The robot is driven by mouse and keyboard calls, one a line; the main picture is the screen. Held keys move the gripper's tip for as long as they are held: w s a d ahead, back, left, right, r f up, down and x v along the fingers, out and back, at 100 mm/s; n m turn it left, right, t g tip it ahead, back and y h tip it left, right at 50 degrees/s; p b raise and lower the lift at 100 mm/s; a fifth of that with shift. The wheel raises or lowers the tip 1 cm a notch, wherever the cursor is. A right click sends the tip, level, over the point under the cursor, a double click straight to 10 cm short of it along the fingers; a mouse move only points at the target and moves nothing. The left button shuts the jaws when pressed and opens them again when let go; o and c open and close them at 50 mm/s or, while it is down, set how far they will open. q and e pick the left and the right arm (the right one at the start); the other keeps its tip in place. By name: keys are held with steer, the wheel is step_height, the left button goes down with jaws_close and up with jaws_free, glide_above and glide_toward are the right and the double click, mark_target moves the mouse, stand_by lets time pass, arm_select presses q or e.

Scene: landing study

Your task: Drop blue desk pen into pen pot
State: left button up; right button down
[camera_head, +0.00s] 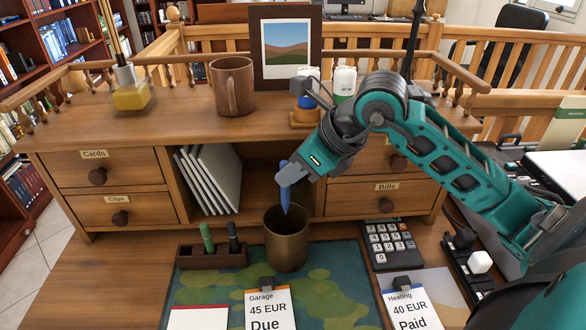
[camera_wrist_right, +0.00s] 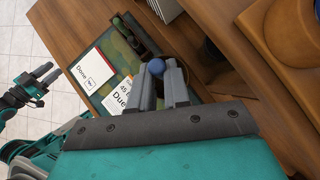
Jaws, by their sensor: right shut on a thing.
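The blue desk pen (camera_head: 286,195) hangs roughly upright, tip down, from my right gripper (camera_head: 290,174), which is shut on its upper part. The pen's rounded blue end (camera_wrist_right: 156,66) shows between the fingers of my right gripper (camera_wrist_right: 161,88) in the right wrist view. The pen pot (camera_head: 287,246) is a brown, metallic-looking cup on the desk. In the head view the pen's tip appears over the pot's open mouth; I cannot tell whether it is below the rim. My left gripper (camera_wrist_right: 44,76) shows small at the left of the wrist view, away from the pot.
A pen tray (camera_head: 212,256) with a green and a dark pen stands left of the pot. A calculator (camera_head: 390,244) lies to the right. The drawer hutch (camera_head: 111,167) rises behind, with a mug (camera_head: 232,87) on top.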

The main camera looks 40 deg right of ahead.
arm_select(q)
steer(key=shift+w+r, duration=0.1)
steer(key=shift+w, duration=0.05)
stand_by(0.3)
steer(key=shift+w+d+f+h+b, duration=0.2)
steer(key=shift+f+b, duration=0.25)
steer(key=shift+b, duration=0.3)
steer(key=shift+w+d+f+h+b, duration=0.1)
steer(key=shift+d+f+b, duration=0.25)
steer(key=shift+b, duration=0.45)
steer(key=shift+w+d+f+h+b, duration=0.15)
steer(key=shift+f+b, duration=0.35)
steer(key=shift+b, duration=0.25)
